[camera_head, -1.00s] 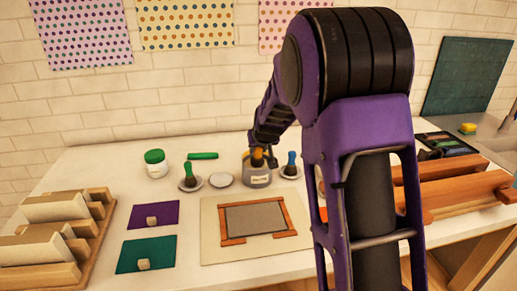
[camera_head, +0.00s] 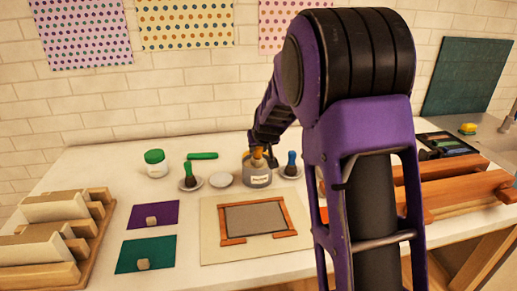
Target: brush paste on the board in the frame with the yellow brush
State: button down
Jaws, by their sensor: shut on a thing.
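The grey board (camera_head: 254,219) lies flat inside an orange-brown wooden frame (camera_head: 231,240) on a cream mat (camera_head: 214,250). A labelled grey jar (camera_head: 260,180) stands behind the frame. My gripper (camera_head: 259,150) is at the jar's mouth, small and partly hidden by my arm. It is shut on the yellow brush (camera_head: 258,154), whose yellow-orange handle shows at the jar's top. The bristles are hidden, and I cannot tell how deep they sit in the jar.
Green (camera_head: 189,179) and blue (camera_head: 291,166) brushes stand on small dishes beside the jar. A green-lidded jar (camera_head: 156,163) and a green roller-like item (camera_head: 202,156) are behind. Wooden racks stand at left (camera_head: 60,235) and right (camera_head: 455,194). My arm hides part of the table.

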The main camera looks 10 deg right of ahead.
jog(key=shift+f, duration=0.1)
jog(key=shift+r+p, duration=1.5)
jog(key=shift+r, duration=2.1)
